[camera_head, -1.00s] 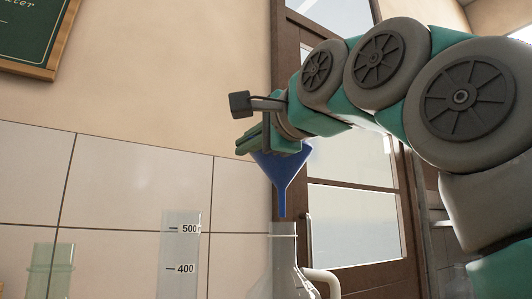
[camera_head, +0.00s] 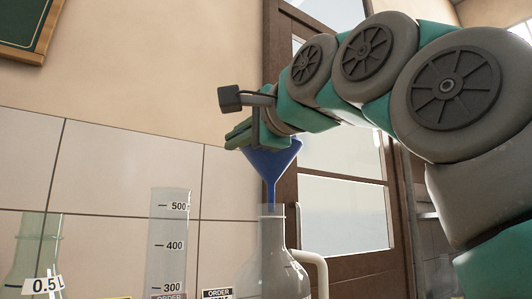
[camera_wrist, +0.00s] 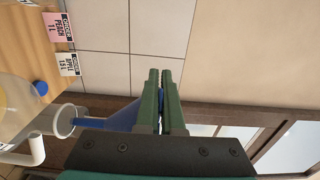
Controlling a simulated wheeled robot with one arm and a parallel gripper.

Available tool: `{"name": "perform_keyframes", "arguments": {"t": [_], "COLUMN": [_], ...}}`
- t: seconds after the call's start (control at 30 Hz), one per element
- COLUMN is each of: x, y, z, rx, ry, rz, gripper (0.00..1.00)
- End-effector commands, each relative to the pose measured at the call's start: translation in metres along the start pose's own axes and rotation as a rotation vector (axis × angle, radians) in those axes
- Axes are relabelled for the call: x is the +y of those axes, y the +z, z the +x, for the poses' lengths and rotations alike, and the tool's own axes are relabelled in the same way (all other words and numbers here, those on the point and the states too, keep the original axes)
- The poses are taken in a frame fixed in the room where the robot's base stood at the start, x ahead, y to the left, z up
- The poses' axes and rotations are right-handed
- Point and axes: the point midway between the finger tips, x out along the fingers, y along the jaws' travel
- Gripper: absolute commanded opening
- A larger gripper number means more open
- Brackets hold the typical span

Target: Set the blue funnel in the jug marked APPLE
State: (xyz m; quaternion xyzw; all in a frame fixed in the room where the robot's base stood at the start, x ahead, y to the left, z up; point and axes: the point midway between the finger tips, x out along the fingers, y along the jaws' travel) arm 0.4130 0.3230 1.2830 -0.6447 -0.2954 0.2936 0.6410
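The blue funnel (camera_head: 271,162) hangs spout down from my gripper (camera_head: 238,137), wide end up. In the wrist view the green fingers (camera_wrist: 161,78) are closed with a thin strip of blue between them, and the funnel (camera_wrist: 118,117) extends to the left. Below it stands a clear jug (camera_head: 270,245) with a pale handle; its open mouth also shows in the wrist view (camera_wrist: 66,121). The spout tip is at the mouth's rim; I cannot tell how far inside it is. No marking on the jug itself is readable.
A tall graduated cylinder (camera_head: 168,235) and a greenish flask marked 0.5L (camera_head: 38,250) stand left of the jug. In the wrist view, a white APPLE card (camera_wrist: 67,64) and a pink PEACH card (camera_wrist: 57,27) stand near a blue round thing (camera_wrist: 41,88).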

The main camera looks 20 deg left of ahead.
Motion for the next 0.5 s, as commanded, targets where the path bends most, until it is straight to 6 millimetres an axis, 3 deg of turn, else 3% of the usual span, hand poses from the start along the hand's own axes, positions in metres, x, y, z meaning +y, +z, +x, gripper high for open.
{"name": "perform_keyframes", "arguments": {"t": [0.5], "x": [0.013], "y": [0.0], "z": [0.0], "rx": [0.0], "ry": [0.0], "rz": [0.001], "gripper": [0.0]}}
